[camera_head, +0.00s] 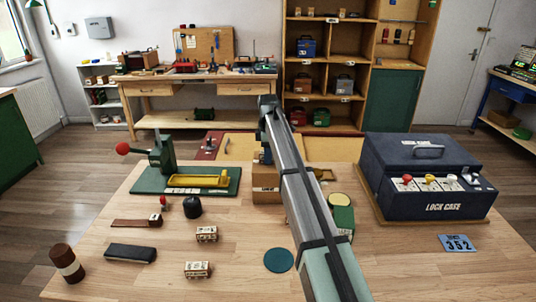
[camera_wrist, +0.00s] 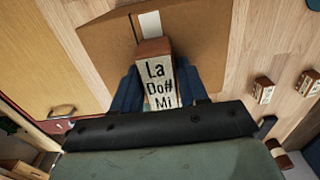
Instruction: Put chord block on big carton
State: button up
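In the wrist view, a chord block (camera_wrist: 160,82) with a white face reading "La Do# Mi" and red-brown wood sits between the blue fingers of my gripper (camera_wrist: 160,92). The gripper is shut on it. Below it is the big brown carton (camera_wrist: 205,35) with a white strip on its top. The block overlaps the carton in this view; I cannot tell whether they touch. In the head view the carton (camera_head: 265,188) stands at the table's middle back, partly hidden by my arm, which also hides most of the gripper and block.
Two more lettered blocks lie on the table, a nearer one (camera_head: 198,269) and a farther one (camera_head: 206,234). A green press (camera_head: 205,188) stands left of the carton. A dark blue lock case (camera_head: 430,185) stands at right. A teal disc (camera_head: 279,260) lies in front.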

jog(key=o, duration=0.3)
jog(key=shift+o, duration=0.2)
notch_tip(320, 180, up, 12)
jog(key=shift+r, duration=0.15)
dwell(0.4)
